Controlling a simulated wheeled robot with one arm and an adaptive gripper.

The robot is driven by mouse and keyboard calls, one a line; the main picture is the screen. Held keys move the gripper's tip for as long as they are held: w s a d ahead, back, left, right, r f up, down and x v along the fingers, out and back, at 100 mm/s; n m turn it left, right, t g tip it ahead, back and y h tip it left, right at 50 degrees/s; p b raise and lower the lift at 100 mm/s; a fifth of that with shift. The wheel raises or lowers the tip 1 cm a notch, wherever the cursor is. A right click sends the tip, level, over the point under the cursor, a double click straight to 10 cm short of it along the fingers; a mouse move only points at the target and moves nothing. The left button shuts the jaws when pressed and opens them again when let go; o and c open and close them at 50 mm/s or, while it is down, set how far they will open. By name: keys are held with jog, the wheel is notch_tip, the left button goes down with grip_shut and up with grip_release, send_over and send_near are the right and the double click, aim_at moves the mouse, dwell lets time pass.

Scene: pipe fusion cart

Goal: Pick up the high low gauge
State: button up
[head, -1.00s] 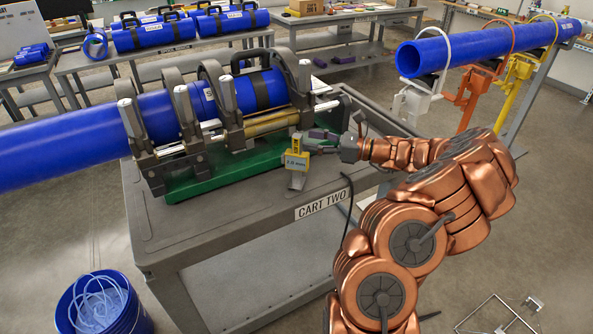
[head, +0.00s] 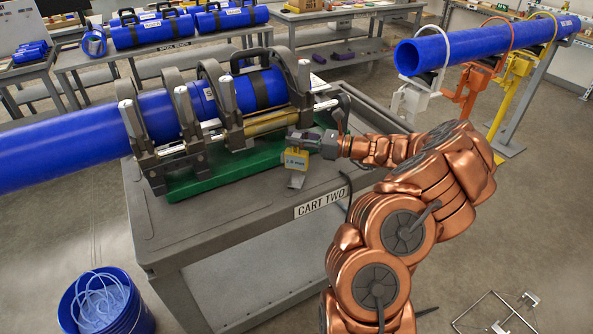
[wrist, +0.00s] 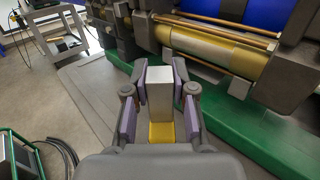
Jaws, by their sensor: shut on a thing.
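The high low gauge (head: 296,160) is a small tool with a yellow body and a grey metal part below it. It is at the front right of the fusion machine, over the cart top. In the wrist view its pale metal block (wrist: 159,95) and yellow part (wrist: 161,132) sit between my fingers. My gripper (head: 304,143) is shut on it from the right; in the wrist view the purple-padded fingers (wrist: 160,100) flank the block. The gauge looks slightly tilted in the head view. I cannot tell whether its lower end touches the cart.
The fusion machine's green base (head: 225,172) and clamps holding blue pipe (head: 75,135) stand close beside the gauge. The cart top (head: 250,205) is clear in front. Another blue pipe (head: 480,45) rests on stands at the right. A blue bucket (head: 105,305) is on the floor.

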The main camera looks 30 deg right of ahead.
grip_shut()
jog(key=shift+r, duration=0.15)
dwell(0.4)
jog(key=shift+r+b, duration=0.6)
jog(key=shift+r, duration=0.8)
jog(key=shift+s+r, duration=0.25)
jog(key=s+a+b, duration=0.1)
jog(key=s+a, duration=0.1)
jog(key=s, duration=0.5)
jog(key=s+a+r+b, duration=0.1)
jog(key=s+a+b, duration=0.1)
jog(key=s, duration=0.6)
jog(key=shift+a+r, duration=0.2)
jog(key=shift+a, duration=0.05)
